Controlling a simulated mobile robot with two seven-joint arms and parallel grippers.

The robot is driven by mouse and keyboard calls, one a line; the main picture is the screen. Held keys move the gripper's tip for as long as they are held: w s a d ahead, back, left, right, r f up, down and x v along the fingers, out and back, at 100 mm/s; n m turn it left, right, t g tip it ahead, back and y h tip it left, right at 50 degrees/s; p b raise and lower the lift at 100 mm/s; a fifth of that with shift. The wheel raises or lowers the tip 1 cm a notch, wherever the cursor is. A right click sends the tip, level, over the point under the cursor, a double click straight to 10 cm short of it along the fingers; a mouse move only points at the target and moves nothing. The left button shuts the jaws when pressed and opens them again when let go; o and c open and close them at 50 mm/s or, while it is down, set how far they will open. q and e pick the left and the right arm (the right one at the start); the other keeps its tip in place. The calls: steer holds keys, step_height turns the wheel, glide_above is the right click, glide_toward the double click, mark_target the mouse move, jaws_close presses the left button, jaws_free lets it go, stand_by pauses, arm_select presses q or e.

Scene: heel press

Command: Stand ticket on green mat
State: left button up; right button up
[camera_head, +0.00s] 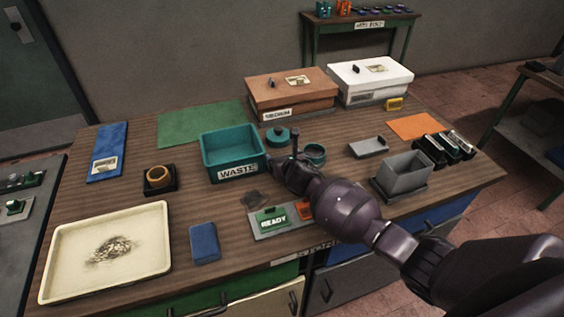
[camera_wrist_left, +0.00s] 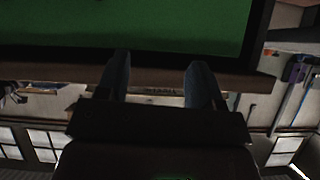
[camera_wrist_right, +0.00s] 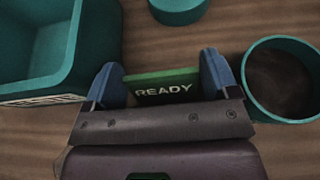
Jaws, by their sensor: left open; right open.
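The green mat (camera_head: 200,123) lies flat and bare at the back left of the table in the head view. A green ticket marked READY (camera_wrist_right: 162,88) shows between the fingers of my right gripper (camera_wrist_right: 165,82) in the right wrist view. These fingers are open with the ticket spanning most of the gap; I cannot tell if they touch it. In the head view my right gripper (camera_head: 288,168) is between the teal WASTE bin (camera_head: 236,172) and a teal cup (camera_head: 315,154), hiding the ticket. My left gripper (camera_wrist_left: 158,85) is open and empty, outside the head view.
A grey plate (camera_head: 256,233) with a green READY piece and an orange piece lies at the front. A teal lid (camera_head: 279,138) and grey box (camera_head: 405,176) stand nearby. Brown (camera_head: 290,92) and white (camera_head: 370,84) boxes stand behind. A cream tray (camera_head: 60,255) is front left.

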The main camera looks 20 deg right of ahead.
steer(key=shift+w+f, duration=0.2)
steer(key=shift+w, duration=0.1)
steer(key=shift+c, duration=0.3)
steer(key=c, duration=0.6)
steer(key=shift+o, duration=0.2)
steer(key=shift+r, duration=0.1)
